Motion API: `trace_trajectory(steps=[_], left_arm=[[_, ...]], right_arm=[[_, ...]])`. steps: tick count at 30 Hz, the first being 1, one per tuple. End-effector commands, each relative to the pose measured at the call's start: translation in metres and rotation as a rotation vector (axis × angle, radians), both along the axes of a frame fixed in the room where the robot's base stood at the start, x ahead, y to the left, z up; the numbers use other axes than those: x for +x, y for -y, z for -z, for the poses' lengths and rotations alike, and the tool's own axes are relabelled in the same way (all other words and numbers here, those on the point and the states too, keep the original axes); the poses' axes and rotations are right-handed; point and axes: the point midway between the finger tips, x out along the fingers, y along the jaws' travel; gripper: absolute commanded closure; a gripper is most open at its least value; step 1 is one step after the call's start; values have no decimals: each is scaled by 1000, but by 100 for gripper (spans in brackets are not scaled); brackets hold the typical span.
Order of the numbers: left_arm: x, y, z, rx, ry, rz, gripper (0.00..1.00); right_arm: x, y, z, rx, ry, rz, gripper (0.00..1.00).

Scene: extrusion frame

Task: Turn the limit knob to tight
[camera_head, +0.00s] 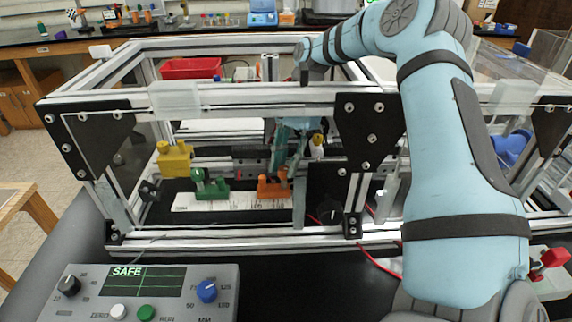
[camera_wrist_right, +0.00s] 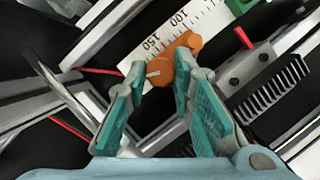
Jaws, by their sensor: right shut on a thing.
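An orange stop (camera_head: 272,187) sits at the right end of a white ruler (camera_head: 215,202) inside the frame. In the right wrist view its round orange knob (camera_wrist_right: 159,72) has a white pointer line and lies near the ruler's 150 mark. My right gripper (camera_wrist_right: 161,74) has its teal fingers on either side of the knob, shut on it. In the head view, this gripper reaches down behind the frame's top bar, partly hidden. A green stop (camera_head: 211,186) and a yellow block (camera_head: 174,158) stand to the left. My left gripper is not in view.
Aluminium frame bars (camera_head: 230,97) and black corner plates (camera_head: 368,135) surround the work area. A grey control box (camera_head: 195,285) in front shows SAFE and has a blue knob (camera_head: 206,291). A red cable (camera_head: 378,262) runs along the table at right.

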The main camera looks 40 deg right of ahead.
Motion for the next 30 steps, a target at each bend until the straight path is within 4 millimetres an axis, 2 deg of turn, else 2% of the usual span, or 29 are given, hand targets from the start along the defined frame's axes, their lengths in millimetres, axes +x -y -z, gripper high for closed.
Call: trace_trajectory(steps=[1, 4, 5, 13, 16, 20, 26, 30], left_arm=[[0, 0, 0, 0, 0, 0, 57], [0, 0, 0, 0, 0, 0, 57], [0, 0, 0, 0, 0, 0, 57], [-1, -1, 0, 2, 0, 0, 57], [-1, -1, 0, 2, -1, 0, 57], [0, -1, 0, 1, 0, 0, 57], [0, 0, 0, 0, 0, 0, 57], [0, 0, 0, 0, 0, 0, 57]], right_arm=[[0, 0, 0, 0, 0, 0, 76], [0, 0, 0, 0, 0, 0, 60], [0, 0, 0, 0, 0, 0, 57], [0, 0, 0, 0, 0, -1, 57], [1, 3, -7, -1, 2, 0, 57], [3, 14, -33, -1, 4, 2, 57], [7, 36, -86, -2, 4, 2, 57], [8, 44, -105, 0, 1, 0, 57]])
